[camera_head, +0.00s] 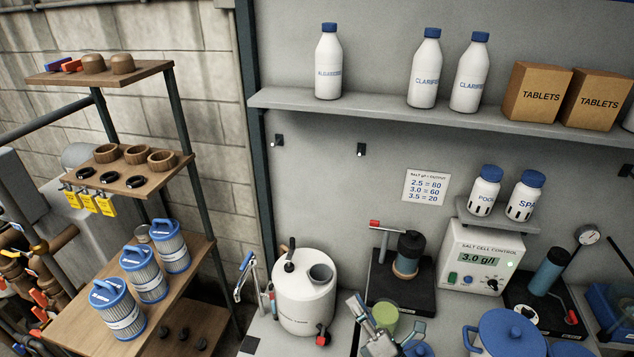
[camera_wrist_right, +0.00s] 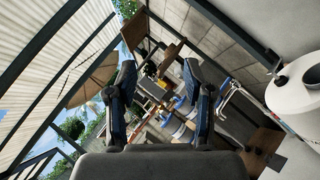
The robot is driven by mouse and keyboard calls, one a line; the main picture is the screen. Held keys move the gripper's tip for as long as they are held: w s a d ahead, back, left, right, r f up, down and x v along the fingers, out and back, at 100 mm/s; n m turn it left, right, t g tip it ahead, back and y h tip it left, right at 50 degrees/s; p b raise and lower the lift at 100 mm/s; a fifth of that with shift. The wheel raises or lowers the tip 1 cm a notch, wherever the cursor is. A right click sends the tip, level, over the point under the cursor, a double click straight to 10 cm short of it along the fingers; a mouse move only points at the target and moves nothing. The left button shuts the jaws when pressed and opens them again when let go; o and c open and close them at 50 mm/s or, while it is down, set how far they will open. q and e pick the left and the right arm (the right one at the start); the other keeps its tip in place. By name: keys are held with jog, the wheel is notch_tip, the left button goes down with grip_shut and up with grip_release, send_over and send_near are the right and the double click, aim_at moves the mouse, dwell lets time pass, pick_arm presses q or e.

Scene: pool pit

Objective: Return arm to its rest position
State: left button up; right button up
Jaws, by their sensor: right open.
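My right gripper (camera_head: 368,314) shows at the bottom middle of the head view, above the bench and close to a green cup (camera_head: 385,318). In the right wrist view its two dark fingers (camera_wrist_right: 157,78) stand wide apart with nothing held between them. That view is tilted and looks past the fingers towards the wooden shelves and filter cartridges, with open air around the fingertips. Most of my right arm is outside the head view. My left gripper does not show.
A white tank (camera_head: 304,294) stands left of my right gripper; it also shows in the wrist view (camera_wrist_right: 299,92). A blue-and-white tool (camera_head: 246,278) stands beside it. A salt cell controller (camera_head: 482,256) and blue-lidded pot (camera_head: 508,334) are right. Blue filter cartridges (camera_head: 146,277) stand on the left shelf.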

jog(key=d+f+m+h, duration=0.95)
jog(key=m+h, duration=0.25)
jog(key=m, duration=0.4)
jog(key=s+d+f+m+g+h, duration=0.35)
jog(key=s+f+m+g, duration=0.3)
jog(key=f, duration=0.45)
jog(key=s+a+f+m+g+y, duration=0.1)
jog(key=s+f+m+g, duration=0.4)
jog(key=s, duration=0.4)
jog(key=s+f+m+g+y, duration=0.15)
jog(key=s+f+g, duration=0.25)
jog(key=s+f, duration=0.4)
jog(key=s+f+g, duration=0.1)
jog(key=s+f, duration=0.2)
jog(key=f, duration=2.3)
jog(key=s+d+f+g+b, duration=0.1)
jog(key=s+d+f, duration=0.2)
jog(key=s+f, duration=1.2)
jog(key=shift+s+d+f, duration=0.15)
jog(key=shift+s+f, duration=0.1)
jog(key=shift+s, duration=0.8)
